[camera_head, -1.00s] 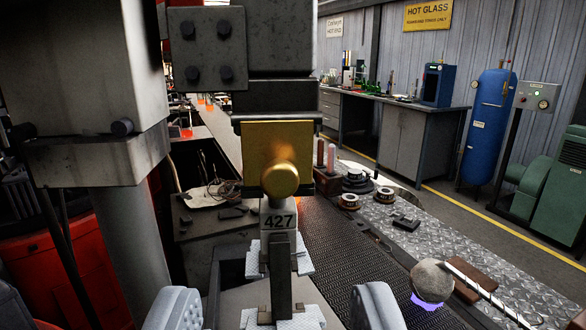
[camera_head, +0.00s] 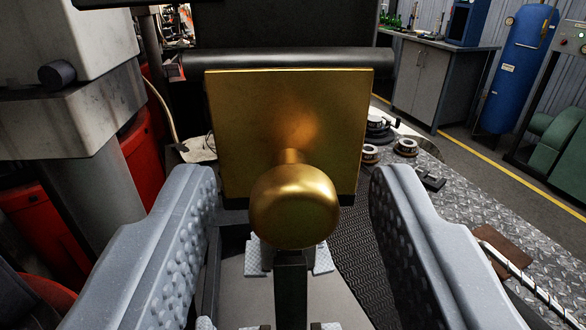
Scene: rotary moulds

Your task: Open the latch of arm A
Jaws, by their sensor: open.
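A brass latch plate (camera_head: 288,115) with a round brass knob (camera_head: 294,207) faces me in the middle of the view. The plate hangs below a dark horizontal bar (camera_head: 285,58). My gripper (camera_head: 290,190) is open, with one pale grey textured finger on each side of the knob. Visible gaps separate both fingers from the knob. The knob hides part of the dark upright post below it, and the 427 label is not visible now.
A grey mould column stands close on the left (camera_head: 95,100). A diamond-plate bench surface (camera_head: 480,205) on the right bears small round parts (camera_head: 405,147), a brown block and a striped rod. A blue tank (camera_head: 515,70) and green machine (camera_head: 562,135) stand farther back.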

